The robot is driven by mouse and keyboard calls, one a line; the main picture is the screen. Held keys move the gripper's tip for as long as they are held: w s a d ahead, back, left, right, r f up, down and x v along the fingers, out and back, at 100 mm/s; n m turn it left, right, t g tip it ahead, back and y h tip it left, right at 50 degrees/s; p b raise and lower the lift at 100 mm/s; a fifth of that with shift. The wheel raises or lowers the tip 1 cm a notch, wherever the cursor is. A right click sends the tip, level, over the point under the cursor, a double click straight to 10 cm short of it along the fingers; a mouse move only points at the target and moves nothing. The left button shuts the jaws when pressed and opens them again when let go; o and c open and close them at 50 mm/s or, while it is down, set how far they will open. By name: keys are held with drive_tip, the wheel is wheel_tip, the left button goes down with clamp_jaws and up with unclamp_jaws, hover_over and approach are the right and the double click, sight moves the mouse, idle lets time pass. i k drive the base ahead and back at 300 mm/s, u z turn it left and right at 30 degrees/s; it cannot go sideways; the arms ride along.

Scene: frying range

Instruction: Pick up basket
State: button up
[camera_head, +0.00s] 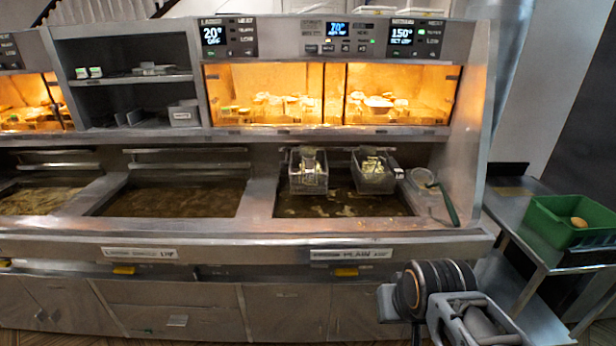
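Two wire frying baskets are at the back of the right-hand oil vat (345,205). The left basket (308,180) holds some pale food. The right basket (373,178) also holds pale pieces. Both seem to hang at or just above the dark oil, near the rear wall; their handles are hard to make out. My arm shows at the bottom right, in front of the counter and well below and apart from both baskets. I cannot make out the fingers of my gripper there.
A lit warming cabinet (330,95) with food stands above the vats. A tool with a dark green handle (447,205) lies right of the vat. A green crate (570,235) stands on a steel side table at right. The middle vat (170,197) holds no basket.

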sight(308, 171)
drive_tip(key=u, duration=0.3)
drive_tip(key=i, duration=0.85)
drive_tip(key=u, duration=0.5)
